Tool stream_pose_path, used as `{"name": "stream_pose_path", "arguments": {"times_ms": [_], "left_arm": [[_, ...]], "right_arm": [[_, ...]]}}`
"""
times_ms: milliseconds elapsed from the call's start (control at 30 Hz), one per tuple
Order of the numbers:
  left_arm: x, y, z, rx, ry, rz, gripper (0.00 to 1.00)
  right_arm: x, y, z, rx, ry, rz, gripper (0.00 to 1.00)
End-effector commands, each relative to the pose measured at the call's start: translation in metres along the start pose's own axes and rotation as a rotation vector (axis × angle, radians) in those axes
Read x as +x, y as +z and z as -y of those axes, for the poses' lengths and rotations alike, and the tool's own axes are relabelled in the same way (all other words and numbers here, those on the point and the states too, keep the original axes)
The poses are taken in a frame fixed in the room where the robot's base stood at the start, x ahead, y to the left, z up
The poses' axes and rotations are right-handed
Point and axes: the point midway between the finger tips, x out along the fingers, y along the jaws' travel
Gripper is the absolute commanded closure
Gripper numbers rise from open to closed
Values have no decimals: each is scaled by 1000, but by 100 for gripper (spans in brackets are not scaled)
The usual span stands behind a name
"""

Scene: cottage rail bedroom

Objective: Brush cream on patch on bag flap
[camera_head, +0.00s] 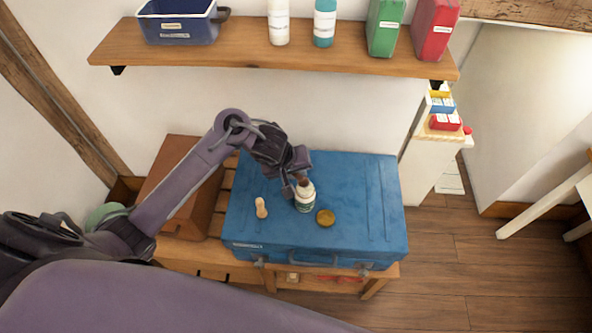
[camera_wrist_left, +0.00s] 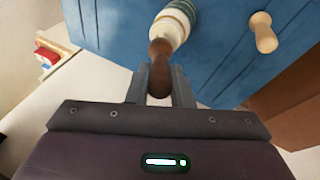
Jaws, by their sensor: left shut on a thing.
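My left gripper (camera_head: 296,178) is shut on a brown brush handle (camera_wrist_left: 160,70), also seen in the left wrist view between the fingers (camera_wrist_left: 160,88). The brush's far end is inside or at the mouth of a white jar with a green label (camera_head: 305,201), so its bristles are hidden. The jar stands on the blue trunk (camera_head: 360,190) and shows in the left wrist view (camera_wrist_left: 178,18). A brown bag-like case (camera_head: 176,190) stands left of the trunk, partly behind my arm. I cannot make out a patch on it. My right gripper is not in view.
A gold lid (camera_head: 326,217) lies right of the jar and a pale wooden peg-like piece (camera_head: 261,207) left of it. The trunk's right side is clear. A wall shelf (camera_head: 250,54) with bottles, boxes and a blue bin runs above the back.

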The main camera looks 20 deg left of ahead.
Motion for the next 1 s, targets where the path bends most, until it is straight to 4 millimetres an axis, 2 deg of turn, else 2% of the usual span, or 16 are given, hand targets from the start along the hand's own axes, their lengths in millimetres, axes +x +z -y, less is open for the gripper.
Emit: {"name": "stream_pose_path", "arguments": {"times_ms": [1000], "left_arm": [[6, 2, 2, 0, -1, 0, 100]], "right_arm": [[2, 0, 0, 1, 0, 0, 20]]}}
